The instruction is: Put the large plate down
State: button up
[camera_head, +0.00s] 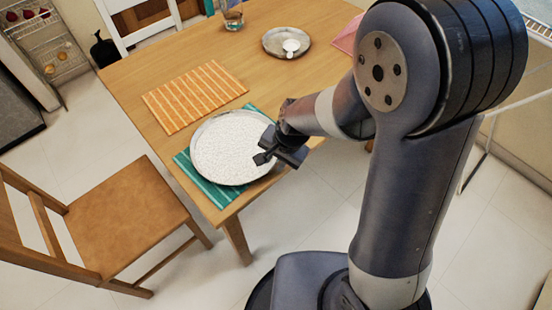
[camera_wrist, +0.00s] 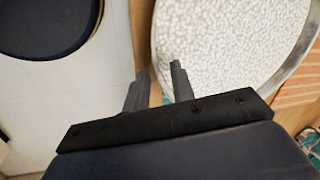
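The large plate (camera_head: 225,150) is round with a white speckled face and a metallic rim. It appears to lie flat over the teal mat (camera_head: 190,178) at the table's near corner. My gripper (camera_head: 264,157) is at the plate's right edge. In the wrist view the large plate (camera_wrist: 225,45) fills the upper right. My gripper's fingers (camera_wrist: 159,68) are apart there, one outside the rim and one over the plate's face. A gap shows between the fingers and the rim, and I cannot tell whether either finger touches it.
The wooden table (camera_head: 150,65) also bears an orange striped mat (camera_head: 195,95), a small plate (camera_head: 275,46) with a white item on it, a glass (camera_head: 232,16) and a pink mat (camera_head: 347,38). A wooden chair (camera_head: 125,215) stands at the left, near the table edge.

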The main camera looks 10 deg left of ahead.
jog(key=shift+r, duration=0.1)
jog(key=p+v, duration=0.2)
jog(key=v, duration=1)
jog(key=b+x, duration=0.2)
jog(key=x, duration=1)
jog(key=shift+f, duration=0.4)
jog(key=shift+r+p, duration=0.3)
jog(key=shift+r, duration=1.35)
